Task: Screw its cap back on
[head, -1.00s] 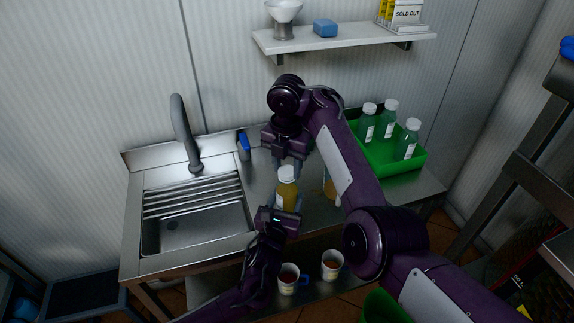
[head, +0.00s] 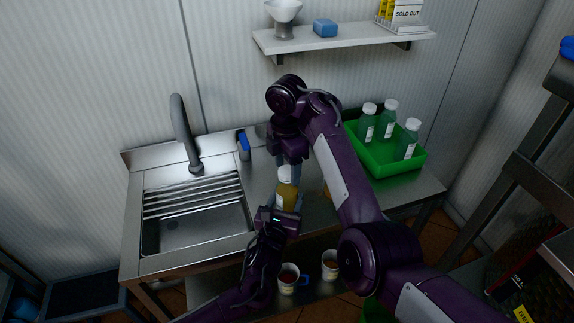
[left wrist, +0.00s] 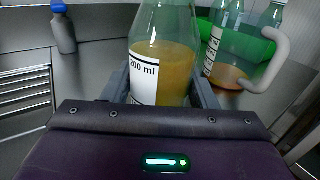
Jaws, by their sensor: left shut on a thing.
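A clear bottle (head: 287,196) with amber liquid stands upright on the steel counter; in the left wrist view it (left wrist: 162,62) has a "200 ml" label and its top is out of frame. My left gripper (head: 284,208) is shut on its body from the front. A white cap (head: 287,174) shows at the bottle's top. My right gripper (head: 289,166) points down from above with its fingers at the cap; whether they are closed on it I cannot tell. How far the cap is seated is too small to see.
A handled jug (left wrist: 236,55) with a little amber liquid stands close right, mostly behind my right arm in the head view. A green crate (head: 385,160) holds capped bottles. A sink (head: 195,225) and a blue-topped spray bottle (head: 244,146) are left. Cups (head: 289,280) stand lower in front.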

